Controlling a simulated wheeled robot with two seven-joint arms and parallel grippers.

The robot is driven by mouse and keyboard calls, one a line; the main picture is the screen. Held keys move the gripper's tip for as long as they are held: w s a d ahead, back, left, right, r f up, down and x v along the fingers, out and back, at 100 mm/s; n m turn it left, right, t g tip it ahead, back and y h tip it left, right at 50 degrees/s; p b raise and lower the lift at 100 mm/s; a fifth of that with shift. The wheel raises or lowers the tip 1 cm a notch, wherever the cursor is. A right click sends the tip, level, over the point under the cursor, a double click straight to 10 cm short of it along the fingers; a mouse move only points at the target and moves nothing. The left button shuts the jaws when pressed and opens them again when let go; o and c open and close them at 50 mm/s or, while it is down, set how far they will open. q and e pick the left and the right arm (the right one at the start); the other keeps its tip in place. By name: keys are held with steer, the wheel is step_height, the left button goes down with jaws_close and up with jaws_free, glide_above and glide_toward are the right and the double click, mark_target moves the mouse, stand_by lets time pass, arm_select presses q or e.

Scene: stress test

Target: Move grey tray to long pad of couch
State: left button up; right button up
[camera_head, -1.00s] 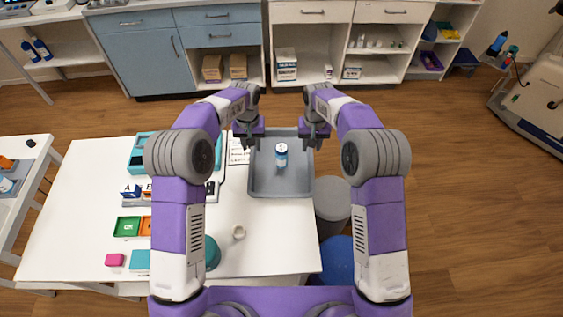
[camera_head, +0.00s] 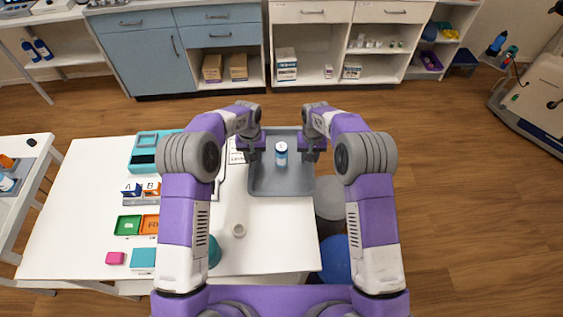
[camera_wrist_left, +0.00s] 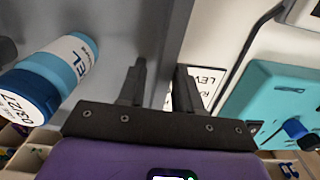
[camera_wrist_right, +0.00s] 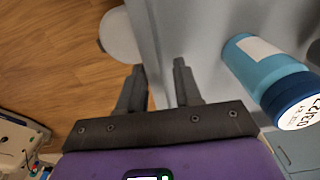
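The grey tray (camera_head: 262,186) lies at the right end of the white table (camera_head: 85,200), with a blue-capped bottle (camera_head: 281,154) standing in it. My left gripper (camera_head: 254,148) is at the tray's left rim. In the left wrist view its fingers (camera_wrist_left: 158,75) are apart, one on each side of the tray wall (camera_wrist_left: 176,40). My right gripper (camera_head: 313,147) is at the right rim. In the right wrist view its fingers (camera_wrist_right: 160,72) are apart, with the tray wall (camera_wrist_right: 143,30) between them. I cannot make out a couch pad.
Cabinets (camera_head: 155,55) line the back.

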arm_select(q)
jaws_close()
arm_select(e)
jaws_close()
arm_select(q)
steer(key=shift+r, duration=0.1)
